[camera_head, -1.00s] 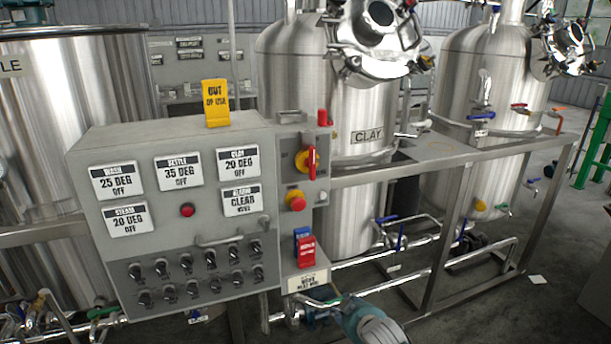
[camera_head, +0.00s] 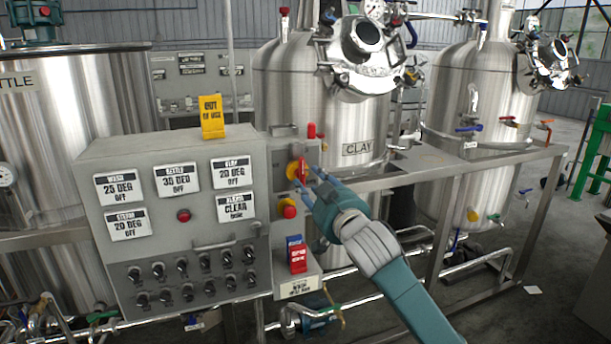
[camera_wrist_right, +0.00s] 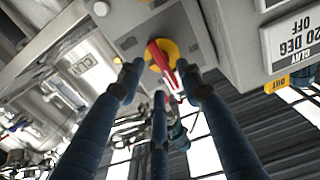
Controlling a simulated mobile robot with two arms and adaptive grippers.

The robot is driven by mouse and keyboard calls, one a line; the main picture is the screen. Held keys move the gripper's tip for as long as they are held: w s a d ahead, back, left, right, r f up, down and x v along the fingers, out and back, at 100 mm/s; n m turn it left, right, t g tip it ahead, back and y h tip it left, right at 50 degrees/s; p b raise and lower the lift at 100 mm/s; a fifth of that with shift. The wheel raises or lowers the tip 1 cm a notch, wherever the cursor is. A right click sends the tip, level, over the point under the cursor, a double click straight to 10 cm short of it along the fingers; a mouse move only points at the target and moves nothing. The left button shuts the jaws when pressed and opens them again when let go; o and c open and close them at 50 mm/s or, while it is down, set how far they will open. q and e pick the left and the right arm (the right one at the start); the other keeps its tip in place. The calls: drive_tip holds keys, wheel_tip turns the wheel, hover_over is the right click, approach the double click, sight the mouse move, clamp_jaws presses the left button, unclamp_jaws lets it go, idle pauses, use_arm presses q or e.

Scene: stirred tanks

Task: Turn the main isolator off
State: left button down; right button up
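The main isolator (camera_head: 294,170) is a red handle on a yellow disc, on the narrow grey box at the right side of the control panel. Its handle stands about upright in the head view. My right gripper (camera_head: 312,187) is right in front of it, coming from the lower right. In the right wrist view, the isolator's red handle (camera_wrist_right: 158,57) lies just beyond and between the spread blue fingertips (camera_wrist_right: 160,78). The fingers are apart, and I cannot tell whether any touches the handle. My left gripper is not in view.
Red and blue tags (camera_head: 297,257) hang lower down. A yellow "out of use" sign (camera_head: 212,117) stands on the grey control panel (camera_head: 130,160). A steel frame rail (camera_head: 440,171) runs to the right.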

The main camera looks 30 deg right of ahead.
sight(300, 171)
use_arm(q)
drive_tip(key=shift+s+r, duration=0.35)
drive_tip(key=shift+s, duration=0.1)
use_arm(e)
drive_tip(key=x, duration=0.4)
drive_tip(key=shift+w, duration=0.1)
clamp_jaws()
use_arm(q)
drive_tip(key=shift+p, duration=0.3)
